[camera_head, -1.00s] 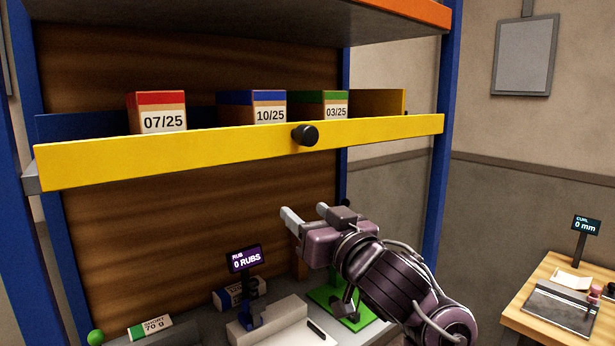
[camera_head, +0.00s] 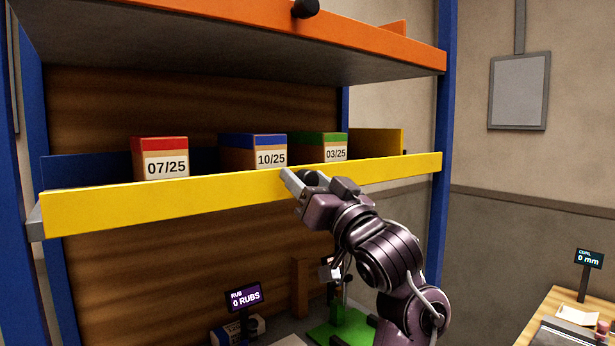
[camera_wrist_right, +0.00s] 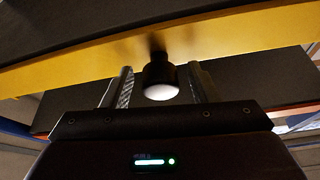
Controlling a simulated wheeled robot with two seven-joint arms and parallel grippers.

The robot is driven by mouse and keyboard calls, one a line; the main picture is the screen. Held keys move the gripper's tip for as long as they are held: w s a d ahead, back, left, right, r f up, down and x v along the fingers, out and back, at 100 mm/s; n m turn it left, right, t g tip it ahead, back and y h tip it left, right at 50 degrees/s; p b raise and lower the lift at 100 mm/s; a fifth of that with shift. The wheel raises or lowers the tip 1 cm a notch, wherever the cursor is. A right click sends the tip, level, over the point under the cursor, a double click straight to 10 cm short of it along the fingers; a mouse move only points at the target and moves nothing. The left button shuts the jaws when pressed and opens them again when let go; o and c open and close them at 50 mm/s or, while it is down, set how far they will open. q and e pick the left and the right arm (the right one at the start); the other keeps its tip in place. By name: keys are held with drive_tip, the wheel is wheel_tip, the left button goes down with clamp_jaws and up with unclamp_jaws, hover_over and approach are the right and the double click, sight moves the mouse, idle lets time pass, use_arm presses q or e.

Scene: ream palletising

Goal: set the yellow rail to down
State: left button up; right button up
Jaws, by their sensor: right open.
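The yellow rail (camera_head: 150,206) runs across the front of the middle shelf, in front of the boxes' lower parts. Its black knob (camera_head: 308,178) is mostly hidden behind my right gripper (camera_head: 304,179) in the head view. In the right wrist view the knob (camera_wrist_right: 160,80) stands out from the yellow rail (camera_wrist_right: 230,38), between the two fingers of my right gripper (camera_wrist_right: 160,88). The fingers are open, with a gap on each side of the knob. My left gripper is not in view.
Boxes with a red top (camera_head: 160,158), a blue top (camera_head: 253,150) and a green top (camera_head: 320,147) stand behind the rail. An orange rail (camera_head: 380,48) with a black knob is above. Below are a RUBS display (camera_head: 244,296) and a green stand (camera_head: 340,330).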

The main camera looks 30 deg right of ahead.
drive_tip(key=shift+w, duration=0.15)
clamp_jaws()
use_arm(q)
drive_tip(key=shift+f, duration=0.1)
